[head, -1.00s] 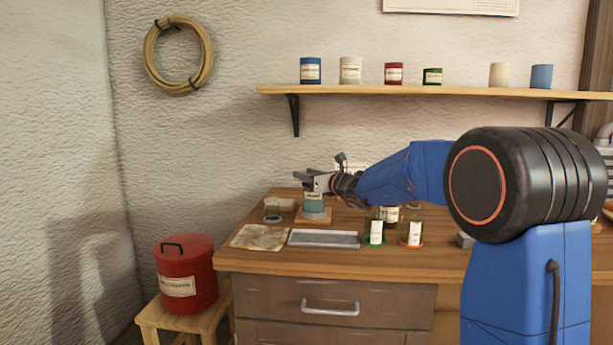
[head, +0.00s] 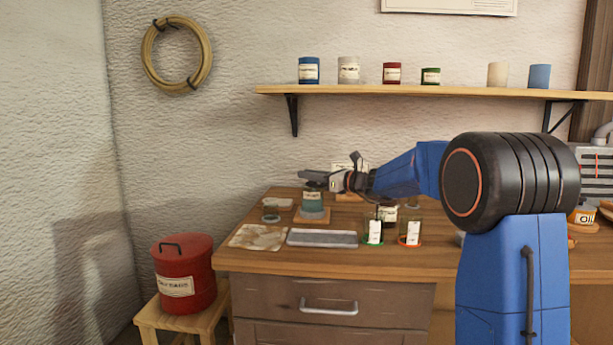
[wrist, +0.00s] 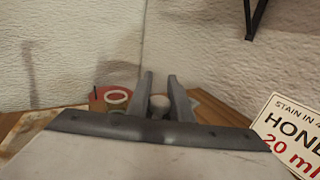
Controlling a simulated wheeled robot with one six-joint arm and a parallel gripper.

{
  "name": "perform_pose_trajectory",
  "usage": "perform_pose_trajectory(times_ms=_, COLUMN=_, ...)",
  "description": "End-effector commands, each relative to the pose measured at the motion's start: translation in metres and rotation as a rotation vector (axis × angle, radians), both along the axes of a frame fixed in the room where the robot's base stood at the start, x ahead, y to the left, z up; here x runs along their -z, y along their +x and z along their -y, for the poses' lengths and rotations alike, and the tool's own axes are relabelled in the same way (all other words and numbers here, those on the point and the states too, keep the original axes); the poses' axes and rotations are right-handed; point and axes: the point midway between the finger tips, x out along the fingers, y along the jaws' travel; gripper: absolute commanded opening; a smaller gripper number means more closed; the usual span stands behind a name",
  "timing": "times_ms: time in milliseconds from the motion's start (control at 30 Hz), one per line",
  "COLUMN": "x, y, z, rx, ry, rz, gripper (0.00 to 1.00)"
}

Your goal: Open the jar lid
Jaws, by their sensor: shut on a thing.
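A teal jar (head: 313,204) with a pale label stands upright on a small wooden board (head: 313,219) on the workbench. My gripper (head: 313,177) is directly over the jar's top. In the wrist view its two grey fingers (wrist: 161,92) stand on either side of a round pale knob (wrist: 159,104), shut on it. The knob appears to belong to the jar lid. The jar body is hidden behind my gripper in the wrist view. In the head view I cannot tell whether the lid is apart from the jar.
A grey tray (head: 322,239) and a stained cloth (head: 257,237) lie in front of the jar. A shelf (head: 420,91) is above.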

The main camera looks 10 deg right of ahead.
Motion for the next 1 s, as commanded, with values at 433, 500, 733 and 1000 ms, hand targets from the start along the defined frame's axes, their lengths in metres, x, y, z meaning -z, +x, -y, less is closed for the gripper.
perform_pose_trajectory(times_ms=433, x=-0.0015, y=-0.0028, z=0.0071, rx=-0.105, ry=0.000, rz=0.000, gripper=0.00)
perform_pose_trajectory(times_ms=500, x=-0.0015, y=-0.0028, z=0.0071, rx=-0.104, ry=0.000, rz=0.000, gripper=0.00)
perform_pose_trajectory(times_ms=733, x=-0.0012, y=-0.0029, z=0.0068, rx=-0.104, ry=0.000, rz=0.000, gripper=0.37)
perform_pose_trajectory(times_ms=1000, x=-0.0007, y=-0.0047, z=0.0087, rx=-0.104, ry=-0.001, rz=-0.001, gripper=0.37)
